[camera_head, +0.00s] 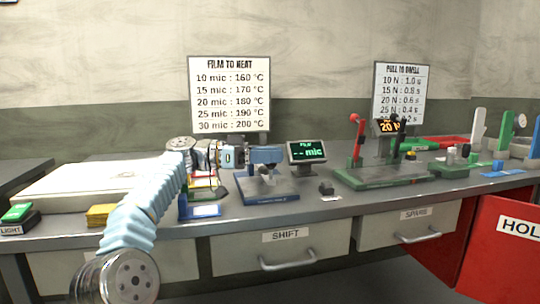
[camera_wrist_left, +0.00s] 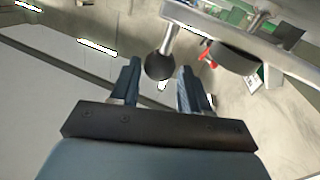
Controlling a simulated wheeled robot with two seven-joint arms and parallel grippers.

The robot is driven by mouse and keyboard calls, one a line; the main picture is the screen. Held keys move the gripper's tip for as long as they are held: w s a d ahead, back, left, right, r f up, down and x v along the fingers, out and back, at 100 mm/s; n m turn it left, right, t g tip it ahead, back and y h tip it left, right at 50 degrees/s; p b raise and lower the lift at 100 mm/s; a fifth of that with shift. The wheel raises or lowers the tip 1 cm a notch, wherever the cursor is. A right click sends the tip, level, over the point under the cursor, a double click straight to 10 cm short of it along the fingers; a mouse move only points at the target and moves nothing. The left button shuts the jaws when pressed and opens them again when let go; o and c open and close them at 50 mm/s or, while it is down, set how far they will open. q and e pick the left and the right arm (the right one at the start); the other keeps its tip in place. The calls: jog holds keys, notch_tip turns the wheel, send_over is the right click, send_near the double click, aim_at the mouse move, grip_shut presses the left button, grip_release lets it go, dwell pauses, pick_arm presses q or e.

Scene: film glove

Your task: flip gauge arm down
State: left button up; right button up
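The film gauge (camera_head: 266,155) has a blue head on a dark blue and grey base (camera_head: 270,194), left of its small display (camera_head: 307,151), which reads "-- mic" in green. My left gripper (camera_head: 238,157) is at the left side of the blue head. In the left wrist view, my left gripper (camera_wrist_left: 158,72) is open, its two dark fingers apart. A black ball knob (camera_wrist_left: 158,66) on a metal rod (camera_wrist_left: 170,38) shows between the fingertips. I cannot tell whether either finger touches it. In the head view my gripper largely hides the knob. My right gripper is out of view.
A green-based pull tester (camera_head: 385,180) with a red lever stands to the right. A small dark block (camera_head: 326,188) lies between it and the gauge. A blue-framed card stand (camera_head: 206,211) is below my left wrist. Drawers (camera_head: 285,250) line the bench front.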

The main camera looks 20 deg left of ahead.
pick_arm(q)
jog(key=shift+o, duration=0.3)
jog(key=shift+r, duration=0.1)
jog(key=shift+r+p, duration=0.35)
jog(key=r, duration=0.1)
jog(key=r+p, duration=0.1)
jog(key=r, duration=0.1)
jog(key=shift+s, duration=0.2)
jog(key=s+d+r+b, duration=0.3)
jog(key=s+r, duration=0.6)
jog(key=s, duration=0.4)
jog(key=shift+d+b, duration=0.3)
jog(key=shift+d, duration=0.35)
